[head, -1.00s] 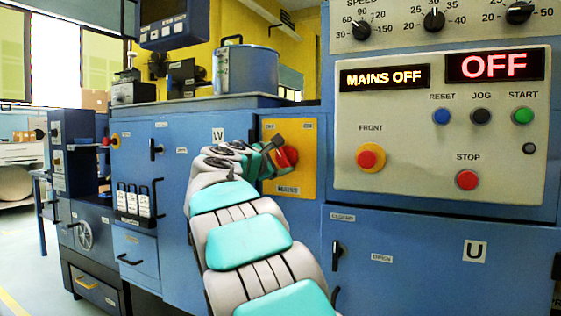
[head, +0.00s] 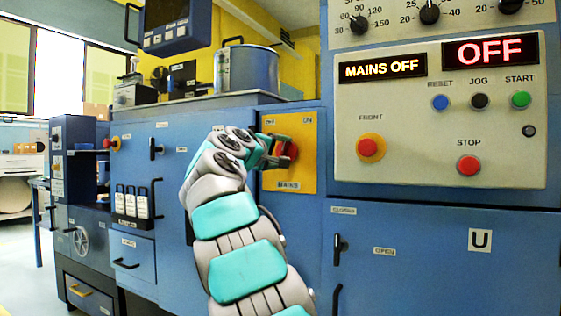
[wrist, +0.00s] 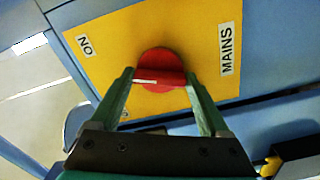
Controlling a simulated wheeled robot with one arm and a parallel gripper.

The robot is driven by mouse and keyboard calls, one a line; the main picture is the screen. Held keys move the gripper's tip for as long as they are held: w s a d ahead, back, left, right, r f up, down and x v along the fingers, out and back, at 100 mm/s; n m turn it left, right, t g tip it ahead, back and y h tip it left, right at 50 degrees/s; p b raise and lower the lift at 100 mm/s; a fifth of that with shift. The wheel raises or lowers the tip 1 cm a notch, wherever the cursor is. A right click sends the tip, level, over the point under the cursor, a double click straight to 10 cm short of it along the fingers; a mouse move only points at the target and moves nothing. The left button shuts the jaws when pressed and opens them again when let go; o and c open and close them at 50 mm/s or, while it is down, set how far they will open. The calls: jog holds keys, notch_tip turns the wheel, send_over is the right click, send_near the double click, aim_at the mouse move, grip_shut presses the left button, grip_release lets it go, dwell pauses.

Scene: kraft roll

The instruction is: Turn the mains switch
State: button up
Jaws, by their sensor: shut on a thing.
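The mains switch is a red rotary knob (wrist: 160,68) with a raised grip bar and a white mark, on a yellow plate (wrist: 110,45) labelled MAINS. In the head view the red knob (head: 290,150) is partly hidden behind my gripper (head: 277,152), and the yellow plate (head: 303,175) shows ON at its upper right. In the wrist view my gripper (wrist: 161,78) has its green fingers on both sides of the knob's bar, shut on it. The display (head: 382,69) reads MAINS OFF, and a second display (head: 490,50) reads OFF.
The grey control panel (head: 440,190) right of the plate carries a red FRONT button (head: 368,148), a STOP button (head: 468,165) and several small buttons. A blue cabinet door with a black handle (head: 337,248) is below. A metal pot (head: 247,68) stands on the ledge above.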

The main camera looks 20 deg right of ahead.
jog(key=shift+d+f+m+b, duration=0.1)
jog(key=shift+f+m+b, duration=0.25)
jog(key=shift+m, duration=0.55)
jog(key=shift+r+m+b, duration=0.15)
jog(key=shift+m+b, duration=0.4)
jog(key=shift+m, duration=0.85)
jog(key=o, duration=1.2)
jog(key=shift+r, duration=0.1)
jog(key=shift+s, duration=0.1)
jog(key=shift+b+v, duration=0.75)
jog(key=shift+v, duration=3.15)
